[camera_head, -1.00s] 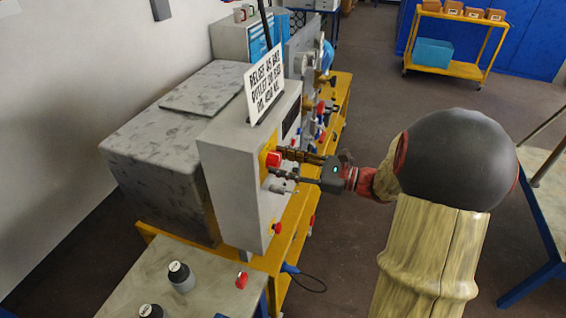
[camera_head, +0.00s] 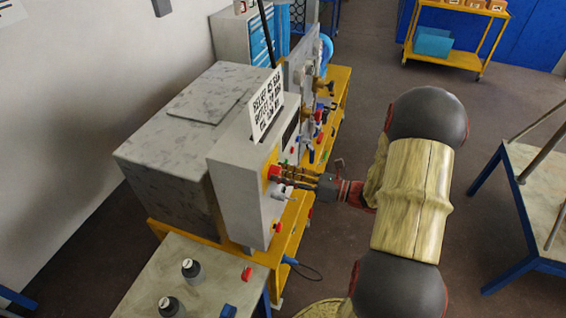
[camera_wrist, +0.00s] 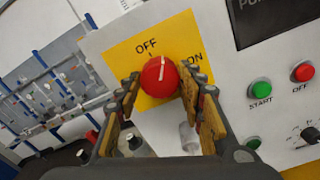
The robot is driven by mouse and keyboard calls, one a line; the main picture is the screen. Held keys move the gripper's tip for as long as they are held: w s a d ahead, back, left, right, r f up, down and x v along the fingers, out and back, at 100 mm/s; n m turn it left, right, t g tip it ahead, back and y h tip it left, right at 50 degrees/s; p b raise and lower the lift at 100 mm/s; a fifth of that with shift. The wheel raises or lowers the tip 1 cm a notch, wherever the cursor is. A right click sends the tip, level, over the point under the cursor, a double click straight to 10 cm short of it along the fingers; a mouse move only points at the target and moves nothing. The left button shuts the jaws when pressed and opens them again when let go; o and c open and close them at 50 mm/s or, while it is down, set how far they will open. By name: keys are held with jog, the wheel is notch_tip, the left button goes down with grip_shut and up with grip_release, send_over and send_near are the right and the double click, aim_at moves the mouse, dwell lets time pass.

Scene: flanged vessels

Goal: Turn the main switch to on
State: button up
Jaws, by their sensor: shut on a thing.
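The main switch (camera_wrist: 160,77) is a round red knob with a white pointer line, on a yellow plate (camera_wrist: 124,56) marked OFF and ON. The pointer is up, near the OFF mark and leaning slightly towards ON. In the head view the switch (camera_head: 273,172) is on the front of the grey control box (camera_head: 237,190), partly hidden by my fingers. My gripper (camera_head: 284,174) reaches it from the right and is shut on the knob, with one finger on each side in the wrist view (camera_wrist: 161,84).
Green START (camera_wrist: 260,88) and red OFF (camera_wrist: 302,72) buttons are right of the switch. A red knob (camera_head: 277,227) is lower on the box. A sign (camera_head: 267,108) stands on top. Open floor lies to the right, before a table (camera_head: 535,160).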

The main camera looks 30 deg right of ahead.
jog(key=m+p, duration=0.6)
jog(key=p, duration=0.3)
jog(key=shift+r, duration=0.2)
jog(key=m+p, duration=0.5)
jog(key=shift+f, duration=0.25)
jog(key=shift+m, duration=0.3)
jog(key=o, duration=1.1)
jog(key=shift+o, duration=0.3)
jog(key=shift+d, duration=0.1)
jog(key=v, duration=1.2)
